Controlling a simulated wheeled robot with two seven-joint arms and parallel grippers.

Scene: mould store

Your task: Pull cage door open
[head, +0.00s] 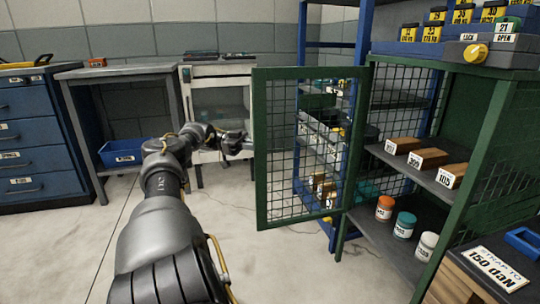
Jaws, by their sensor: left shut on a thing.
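The cage door (259,181) is a green frame with wire mesh. It stands swung out from the green cage (487,147), and the cage's front is open, with its shelves in plain view. My left gripper (246,143) is at the door's left, free edge, about halfway up, and is shut on the door there. The fingertips are small and partly lost against the dark frame, so the exact grip point is hard to see. My right gripper is not in view.
Inside the cage, brown blocks (427,158) lie on the upper shelf and several jars (404,225) stand below. A blue rack (303,50) shows behind the door. A grey bench (110,70) and blue drawers (40,150) stand at left. The floor (290,262) before the door is clear.

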